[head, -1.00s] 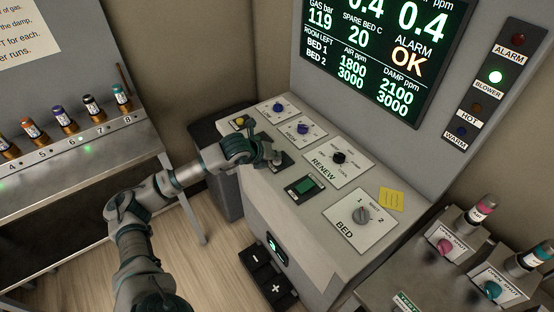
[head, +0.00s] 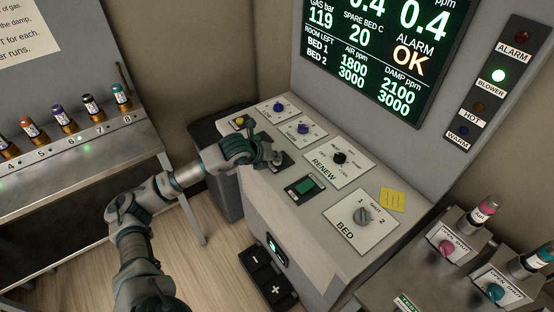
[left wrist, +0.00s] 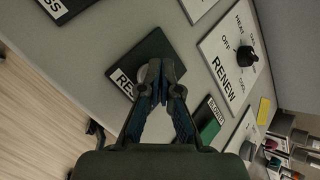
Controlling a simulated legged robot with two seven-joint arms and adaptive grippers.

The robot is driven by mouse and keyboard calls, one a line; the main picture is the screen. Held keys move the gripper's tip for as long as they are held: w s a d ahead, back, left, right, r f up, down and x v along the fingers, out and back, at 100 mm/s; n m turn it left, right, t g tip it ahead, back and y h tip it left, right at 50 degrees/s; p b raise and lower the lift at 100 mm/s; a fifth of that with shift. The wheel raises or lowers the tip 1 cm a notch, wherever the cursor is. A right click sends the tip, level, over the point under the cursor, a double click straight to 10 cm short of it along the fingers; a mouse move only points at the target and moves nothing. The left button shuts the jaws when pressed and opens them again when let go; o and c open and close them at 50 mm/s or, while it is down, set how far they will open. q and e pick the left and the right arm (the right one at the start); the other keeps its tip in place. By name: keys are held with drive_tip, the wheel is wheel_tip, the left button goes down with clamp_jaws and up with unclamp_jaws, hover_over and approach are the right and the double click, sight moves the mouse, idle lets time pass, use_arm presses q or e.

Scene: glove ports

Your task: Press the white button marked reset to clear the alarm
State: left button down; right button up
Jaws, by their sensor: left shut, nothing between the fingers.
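The reset button is a pale round piece (left wrist: 141,82) on a dark plate (left wrist: 172,47) in the left wrist view, mostly hidden behind my fingers. The plate's label is partly covered, with "RE" readable. My left gripper (left wrist: 157,75) is shut and empty, its tips over the button; I cannot tell whether they touch it. In the head view my left gripper (head: 273,157) is at the sloping console top, hiding the button. The screen (head: 385,55) reads "ALARM OK", and the alarm lamp (head: 521,37) is dark red. My right gripper is not in view.
A green blower button (head: 304,185) sits close by on the console. The renew knob (head: 339,157), bed knob (head: 362,215) and two blue knobs (head: 279,107) (head: 303,129) stand up around it. A rack of vials (head: 60,120) is at left.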

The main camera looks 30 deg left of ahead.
sight(275, 162)
use_arm(q)
drive_tip(key=shift+f, duration=0.1)
drive_tip(key=shift+r+p, duration=1.75)
drive_tip(key=shift+r, duration=1.45)
drive_tip(key=shift+f, duration=0.1)
